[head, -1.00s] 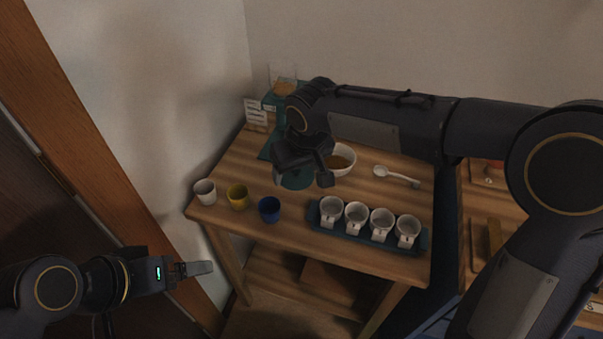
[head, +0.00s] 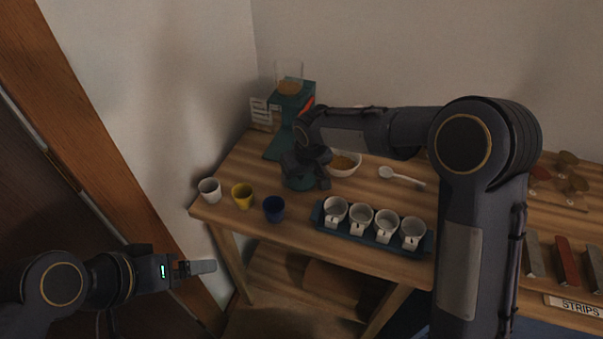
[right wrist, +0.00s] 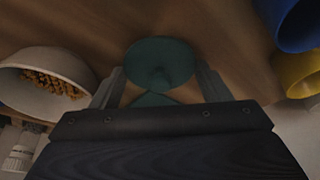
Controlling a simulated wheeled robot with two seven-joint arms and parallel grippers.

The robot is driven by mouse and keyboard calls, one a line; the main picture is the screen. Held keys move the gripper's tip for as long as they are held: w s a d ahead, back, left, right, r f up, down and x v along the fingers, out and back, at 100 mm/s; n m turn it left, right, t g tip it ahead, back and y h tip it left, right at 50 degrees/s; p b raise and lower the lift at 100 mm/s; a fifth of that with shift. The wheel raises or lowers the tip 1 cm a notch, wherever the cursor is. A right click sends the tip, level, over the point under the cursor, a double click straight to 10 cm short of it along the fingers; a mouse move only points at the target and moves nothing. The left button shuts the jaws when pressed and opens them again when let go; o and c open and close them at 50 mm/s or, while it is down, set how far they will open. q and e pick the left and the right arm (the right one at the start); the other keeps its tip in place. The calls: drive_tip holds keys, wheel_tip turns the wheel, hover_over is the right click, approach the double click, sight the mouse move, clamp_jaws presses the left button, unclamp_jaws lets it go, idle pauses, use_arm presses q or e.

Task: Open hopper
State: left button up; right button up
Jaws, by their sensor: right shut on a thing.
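The hopper (head: 289,78) is a clear box with brown contents on top of a teal machine (head: 290,101) at the table's back left corner. An orange-red part (head: 307,105) shows at the machine's right side. My right gripper (head: 308,173) is in front of the machine, low over the table and away from the hopper. It is shut on a round teal lid-like piece (head: 298,185); in the right wrist view the piece (right wrist: 160,62) sits between the fingers. The wrist partly hides the machine's lower front. My left gripper (head: 200,267) is off the table's left side, its jaw gap unclear.
White (head: 209,190), yellow (head: 242,196) and blue (head: 273,208) cups stand at the front left. A blue tray (head: 425,243) with several white cups is at the front right. A bowl (head: 346,166) with brown pieces and a white spoon (head: 400,176) lie behind. A wall closes the back.

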drive_tip(key=o, duration=0.8)
drive_tip(key=shift+f, duration=0.1)
